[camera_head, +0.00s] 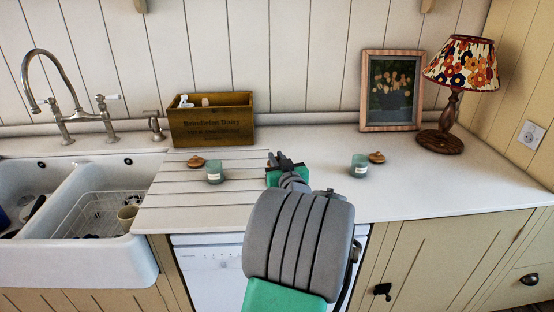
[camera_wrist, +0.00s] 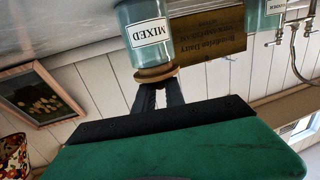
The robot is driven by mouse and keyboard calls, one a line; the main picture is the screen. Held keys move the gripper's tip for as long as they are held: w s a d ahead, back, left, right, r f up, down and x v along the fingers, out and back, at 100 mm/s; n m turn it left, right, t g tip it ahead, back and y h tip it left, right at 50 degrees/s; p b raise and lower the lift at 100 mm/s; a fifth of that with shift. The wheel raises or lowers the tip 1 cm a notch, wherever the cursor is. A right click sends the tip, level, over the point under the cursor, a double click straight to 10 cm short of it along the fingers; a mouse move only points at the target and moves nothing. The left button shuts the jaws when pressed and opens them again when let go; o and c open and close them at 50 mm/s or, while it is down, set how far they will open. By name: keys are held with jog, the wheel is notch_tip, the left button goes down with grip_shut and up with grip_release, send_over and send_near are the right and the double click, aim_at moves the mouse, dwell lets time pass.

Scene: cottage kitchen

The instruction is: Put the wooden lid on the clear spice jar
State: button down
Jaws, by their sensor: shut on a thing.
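A see-through, teal-tinted jar labelled "MIXED" (camera_wrist: 146,32) appears upside down in the wrist view, close in front of my gripper. A round wooden lid (camera_wrist: 155,74) is at its mouth, in line with it; I cannot tell whether it is fully seated. My gripper (camera_wrist: 159,84) is shut on this lid, with both dark fingers reaching its upper side. In the head view my gripper (camera_head: 283,162) is over the middle of the counter and hides this jar and lid.
On the white counter (camera_head: 460,185) a second jar (camera_head: 215,173) stands left with a wooden lid (camera_head: 196,162) beside it; a third jar (camera_head: 359,166) stands right with another lid (camera_head: 377,157). Behind are a wooden box (camera_head: 211,122), framed picture (camera_head: 391,91) and lamp (camera_head: 455,85). A sink (camera_head: 75,275) is left.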

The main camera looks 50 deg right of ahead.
jog(key=shift+f+b, duration=0.45)
jog(key=c, duration=1.7)
grip_release()
jog(key=shift+s, duration=0.15)
jog(key=shift+b+v, duration=2.15)
jog(key=shift+v, duration=3.25)
jog(key=shift+a+f, duration=0.1)
